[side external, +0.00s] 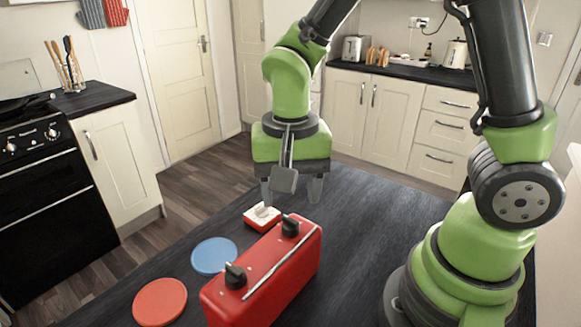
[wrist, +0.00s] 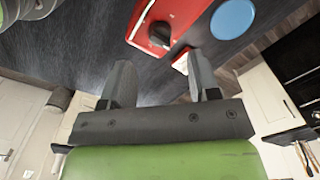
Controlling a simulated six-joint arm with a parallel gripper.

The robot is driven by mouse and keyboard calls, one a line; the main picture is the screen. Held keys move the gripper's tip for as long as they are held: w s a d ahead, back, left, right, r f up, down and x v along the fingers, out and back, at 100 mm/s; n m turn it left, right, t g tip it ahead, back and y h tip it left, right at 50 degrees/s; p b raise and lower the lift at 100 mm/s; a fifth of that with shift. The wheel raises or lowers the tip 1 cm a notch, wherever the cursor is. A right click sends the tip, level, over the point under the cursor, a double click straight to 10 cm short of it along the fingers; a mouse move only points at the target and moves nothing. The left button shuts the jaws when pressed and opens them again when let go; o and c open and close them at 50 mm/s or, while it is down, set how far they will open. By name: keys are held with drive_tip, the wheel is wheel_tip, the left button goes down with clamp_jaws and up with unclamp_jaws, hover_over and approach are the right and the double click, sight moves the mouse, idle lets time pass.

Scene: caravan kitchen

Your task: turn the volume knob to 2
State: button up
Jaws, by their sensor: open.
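A red box (side external: 280,285) stands on the dark table with two black knobs on its top, one at the near-left end (side external: 235,277) and one at the far end (side external: 290,226). I cannot read any markings, so I cannot tell which is the volume knob. My gripper (side external: 290,190) points down, open and empty, above the table beyond the far end of the box, apart from the knobs. In the wrist view, the red box (wrist: 182,12) and one black knob (wrist: 160,34) show ahead of the open fingers (wrist: 162,82); the other knob is out of that view.
A small red block with a white top (side external: 262,215) sits just beyond the box, close to my gripper. A blue disc (side external: 214,256) and a red disc (side external: 160,302) lie left of the box. The table (side external: 370,215) right of the box is clear.

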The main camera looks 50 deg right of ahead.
wheel_tip(320, 180, up, 4)
drive_tip(key=shift+r, duration=0.15)
idle(0.3)
wheel_tip(320, 180, up, 6)
drive_tip(key=f+n+t+y, duration=0.1)
drive_tip(key=n+t, duration=0.1)
drive_tip(key=t, duration=0.1)
hover_over(293, 219)
drive_tip(key=s+d, duration=0.2)
drive_tip(key=s, duration=0.1)
drive_tip(key=s+r+n+t+y, duration=0.1)
drive_tip(key=s+r+n+t, duration=0.2)
drive_tip(key=s, duration=0.3)
drive_tip(key=shift+d+r+t, duration=0.45)
drive_tip(key=shift+r+t, duration=0.15)
drive_tip(key=shift+r, duration=0.15)
